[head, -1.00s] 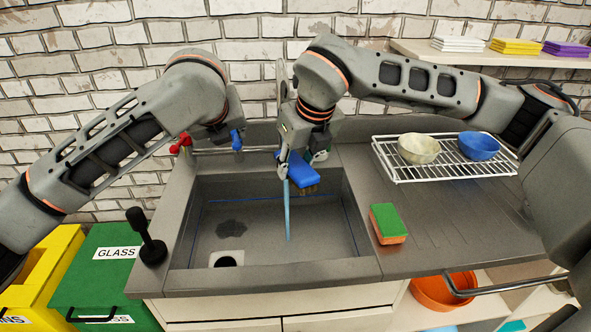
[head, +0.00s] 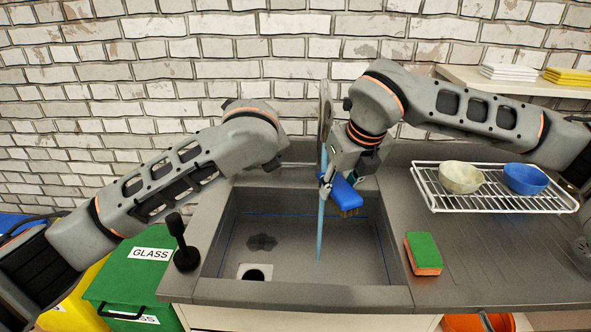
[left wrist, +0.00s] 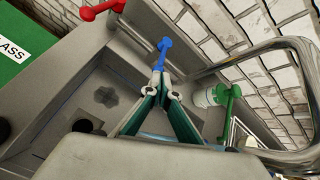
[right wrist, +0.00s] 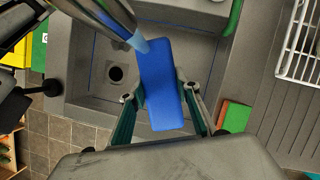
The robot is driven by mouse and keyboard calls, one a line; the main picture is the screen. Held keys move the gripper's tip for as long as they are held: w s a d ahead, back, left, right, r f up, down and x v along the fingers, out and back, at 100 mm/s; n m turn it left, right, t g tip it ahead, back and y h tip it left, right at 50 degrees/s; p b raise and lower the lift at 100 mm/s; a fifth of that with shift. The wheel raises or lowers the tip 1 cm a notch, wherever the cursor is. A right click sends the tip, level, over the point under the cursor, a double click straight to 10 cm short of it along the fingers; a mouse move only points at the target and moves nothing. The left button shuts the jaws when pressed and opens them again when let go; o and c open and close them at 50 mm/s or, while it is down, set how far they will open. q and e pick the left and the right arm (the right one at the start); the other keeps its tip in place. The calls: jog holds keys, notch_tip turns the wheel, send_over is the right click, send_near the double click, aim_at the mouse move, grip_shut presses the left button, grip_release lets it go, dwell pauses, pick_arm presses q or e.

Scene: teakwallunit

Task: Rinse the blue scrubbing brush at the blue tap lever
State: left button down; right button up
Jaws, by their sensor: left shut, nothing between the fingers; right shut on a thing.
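The blue scrubbing brush (head: 345,192) is held over the sink basin, bristles down. My right gripper (head: 328,183) is shut on it; the brush also shows in the right wrist view (right wrist: 165,90). A thin light-blue water stream (head: 320,235) falls from the tap spout (head: 325,115) along the brush's left edge into the basin. I cannot tell if it wets the bristles. The blue tap lever (left wrist: 164,46) shows in the left wrist view. My left gripper (left wrist: 160,82) is shut and empty, its tips right at the lever's lower end; contact is unclear. In the head view my left arm hides both.
A red lever (left wrist: 100,10) and a green lever (left wrist: 225,100) flank the blue one. A black-handled fixture (head: 182,245) stands at the sink's left. A green-orange sponge (head: 423,253) lies right of the basin. A wire rack (head: 500,200) with bowls stands farther right.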

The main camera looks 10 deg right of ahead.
pick_arm(q)
jog(key=s+d+f+n+t+h, duration=0.3)
jog(key=s+d+f+n+t, duration=0.3)
jog(key=n, duration=0.7)
jog(key=w+d+t, duration=0.1)
jog(key=w+d, duration=0.1)
jog(key=w, duration=0.8)
jog(key=shift+s+a, duration=0.1)
jog(key=shift+a, duration=1.9)
jog(key=shift+s+a+f+m+h, duration=0.1)
jog(key=shift+f+m+h, duration=0.05)
jog(key=shift+m+h, duration=0.2)
